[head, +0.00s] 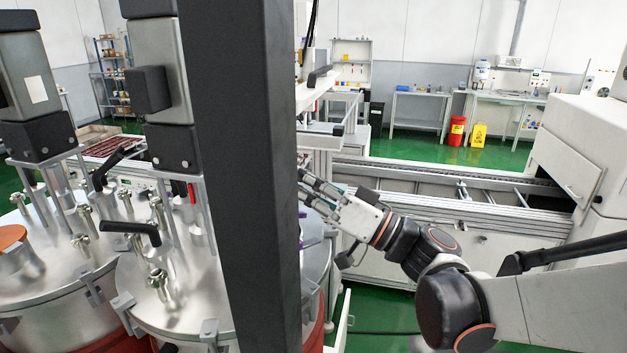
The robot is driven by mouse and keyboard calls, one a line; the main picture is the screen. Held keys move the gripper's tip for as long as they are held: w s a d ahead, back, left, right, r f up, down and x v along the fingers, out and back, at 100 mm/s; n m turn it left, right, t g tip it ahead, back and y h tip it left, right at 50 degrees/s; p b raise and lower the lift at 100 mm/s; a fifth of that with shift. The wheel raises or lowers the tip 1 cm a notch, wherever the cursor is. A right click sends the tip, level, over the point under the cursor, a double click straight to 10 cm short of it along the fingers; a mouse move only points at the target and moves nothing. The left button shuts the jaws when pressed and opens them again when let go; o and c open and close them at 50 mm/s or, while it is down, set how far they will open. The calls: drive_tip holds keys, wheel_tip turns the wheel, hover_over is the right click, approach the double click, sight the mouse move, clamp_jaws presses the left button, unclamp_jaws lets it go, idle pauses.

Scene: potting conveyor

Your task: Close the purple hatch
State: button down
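My gripper (314,193) is in the middle of the head view, pointing left beside the dark vertical column. Its fingertips are at or behind the column's edge, so I cannot tell whether it is open or shut. No purple hatch shows clearly. Only a thin purplish sliver shows at the column's right edge, just below the gripper, and I cannot tell whether it is part of the hatch. The column may hide the rest.
Steel tanks (185,300) with clamps, fittings and black handles fill the left. A conveyor (450,205) runs behind my arm to a white machine (580,150) at right. A red bin (456,131) and yellow sign (478,136) stand farther back. Green floor is clear between.

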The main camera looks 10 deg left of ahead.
drive_tip(key=n, duration=0.1)
drive_tip(key=s+f+n+g+b, duration=0.1)
drive_tip(key=s+n+g+y, duration=0.1)
drive_tip(key=n, duration=0.1)
drive_tip(key=shift+a+f+b, duration=0.15)
drive_tip(key=shift+f+b, duration=0.1)
drive_tip(key=shift+b, duration=0.1)
drive_tip(key=shift+s+f+b, duration=0.35)
drive_tip(key=shift+s, duration=0.2)
